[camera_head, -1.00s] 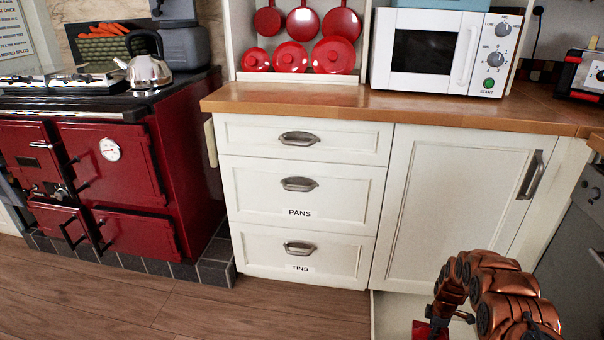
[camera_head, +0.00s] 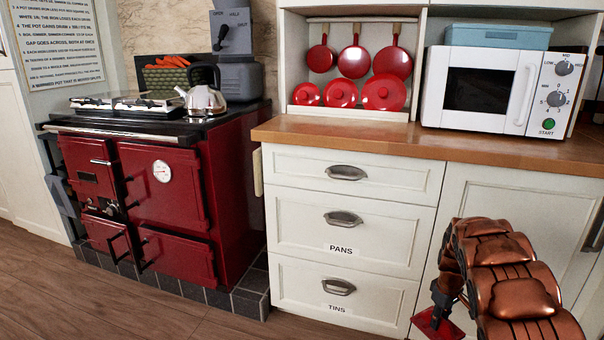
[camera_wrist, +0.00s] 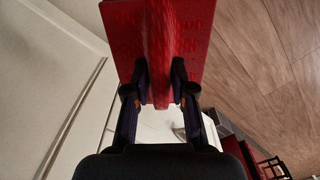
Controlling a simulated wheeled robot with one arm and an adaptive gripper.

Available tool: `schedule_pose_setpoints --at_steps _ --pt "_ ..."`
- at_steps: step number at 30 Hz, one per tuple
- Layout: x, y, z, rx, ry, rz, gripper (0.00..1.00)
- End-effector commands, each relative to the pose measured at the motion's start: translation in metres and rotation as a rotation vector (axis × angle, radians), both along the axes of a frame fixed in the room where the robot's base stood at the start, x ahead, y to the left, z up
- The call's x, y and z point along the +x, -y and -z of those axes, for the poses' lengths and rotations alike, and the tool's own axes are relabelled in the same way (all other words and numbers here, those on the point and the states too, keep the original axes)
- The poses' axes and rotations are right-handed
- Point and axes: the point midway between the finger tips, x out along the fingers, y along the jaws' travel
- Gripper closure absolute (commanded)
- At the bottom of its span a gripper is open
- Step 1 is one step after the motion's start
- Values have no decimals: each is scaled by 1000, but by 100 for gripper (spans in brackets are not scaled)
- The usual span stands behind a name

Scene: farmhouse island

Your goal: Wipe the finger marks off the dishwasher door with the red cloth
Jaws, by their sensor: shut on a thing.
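The red cloth (camera_wrist: 122,38) is pinched between the two fingers of my gripper (camera_wrist: 159,88) in the wrist view. It spreads out flat on both sides with a raised fold in the middle. In the head view the red cloth (camera_head: 437,323) shows low at the right, under my gripper (camera_head: 440,296), in front of the white cabinets. I cannot make out a dishwasher door or any finger marks in the current views.
A dark red range cooker (camera_head: 165,190) with a kettle (camera_head: 202,95) stands at the left. White drawers (camera_head: 345,225) are in the middle, beside a cabinet door (camera_head: 530,205). A microwave (camera_head: 490,92) sits on the wooden worktop (camera_head: 350,136). Wooden floor (camera_head: 190,315) is clear in front.

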Motion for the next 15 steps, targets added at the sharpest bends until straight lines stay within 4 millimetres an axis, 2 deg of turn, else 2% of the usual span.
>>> schedule_pose_setpoints --at_steps 1,7,15 --pt "5 -13 -14 -5 8 23 100" --pt "8 -66 -64 -5 9 145 100" --pt "-2 -143 -128 -4 5 300 100"
